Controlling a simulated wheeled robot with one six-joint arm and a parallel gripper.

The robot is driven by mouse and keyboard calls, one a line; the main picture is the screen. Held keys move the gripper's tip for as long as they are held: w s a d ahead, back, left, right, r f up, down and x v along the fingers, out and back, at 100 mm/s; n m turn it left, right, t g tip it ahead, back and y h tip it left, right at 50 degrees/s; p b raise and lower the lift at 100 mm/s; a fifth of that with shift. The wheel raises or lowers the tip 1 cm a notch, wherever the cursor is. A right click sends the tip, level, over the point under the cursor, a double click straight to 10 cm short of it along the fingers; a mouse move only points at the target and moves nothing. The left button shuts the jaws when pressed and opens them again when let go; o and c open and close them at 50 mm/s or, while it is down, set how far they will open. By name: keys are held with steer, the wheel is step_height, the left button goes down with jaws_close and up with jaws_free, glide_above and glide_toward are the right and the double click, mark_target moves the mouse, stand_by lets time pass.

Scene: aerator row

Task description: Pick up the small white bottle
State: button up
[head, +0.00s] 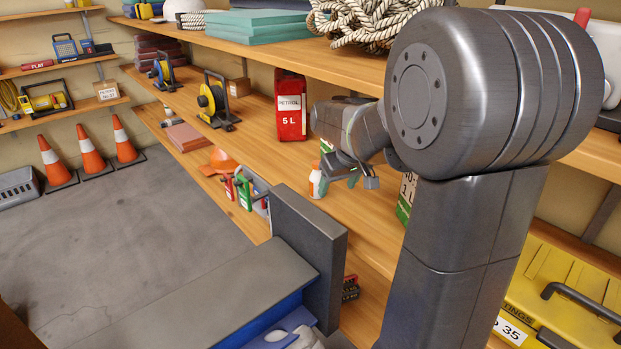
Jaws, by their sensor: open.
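A small white bottle (319,187) with an orange top stands upright on the wooden shelf near the middle of the head view. My gripper (350,177) is open, just to the right of the bottle in the picture, with its fingers pointing down. One finger overlaps or borders the bottle's right side. I cannot tell whether it touches the bottle. Nothing shows between the fingers.
A red 5 L can (290,107) stands behind on the same shelf. A grey caddy (258,190) holds several bottles at the left. An upper shelf (270,52) runs above.

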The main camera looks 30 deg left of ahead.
mark_target(316, 171)
steer(key=w+a, duration=0.1)
steer(key=a, duration=0.2)
steer(key=w+a, duration=0.2)
steer(key=a, duration=0.1)
steer(key=w+a, duration=0.2)
steer(key=a, duration=0.1)
steer(key=shift+w+f, duration=0.15)
steer(key=shift+w, duration=0.05)
steer(key=shift+w+a+f+b, duration=0.1)
steer(key=shift+f+b, duration=0.1)
steer(key=shift+f, duration=0.15)
steer(key=shift+a+f+b, duration=0.1)
steer(key=shift+f+b, duration=0.05)
steer(key=shift+f, duration=0.2)
steer(key=shift+w+a+f, duration=0.15)
steer(key=shift+a+f, duration=0.1)
steer(key=shift+f, duration=0.4)
steer(key=shift+c, duration=0.2)
steer(key=c, duration=1)
